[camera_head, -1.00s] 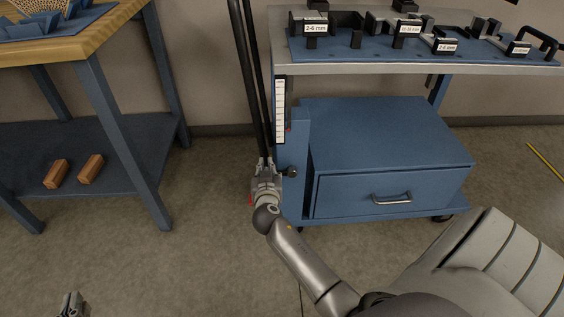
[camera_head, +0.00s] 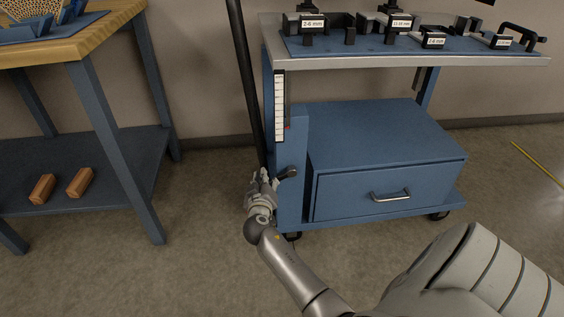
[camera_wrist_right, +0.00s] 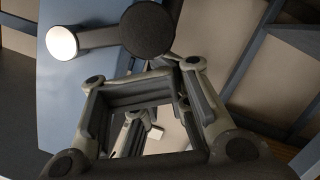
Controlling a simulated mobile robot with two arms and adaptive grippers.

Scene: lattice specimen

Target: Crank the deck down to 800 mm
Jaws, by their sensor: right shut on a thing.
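The blue cart (camera_head: 290,205) carries a grey-edged deck (camera_head: 420,62) on top. A white vertical scale (camera_head: 279,105) is on its left post, with a small red mark (camera_head: 287,128) low beside it; its figures are too small to read. The dark crank (camera_head: 288,173) is low on the post's left side. My right gripper (camera_head: 264,178) is at the crank, shut on its handle; the exact grip is partly hidden. In the right wrist view, the crank's dark round part (camera_wrist_right: 148,28) and its arm show just beyond my fingers (camera_wrist_right: 145,115). My left gripper is out of view.
Labelled black fixtures (camera_head: 398,22) stand on a blue mat on the deck. A drawer box (camera_head: 390,150) sits below. A dark pole (camera_head: 246,80) rises behind my right gripper. A wood-topped bench (camera_head: 75,45) with two brown blocks on its shelf stands left.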

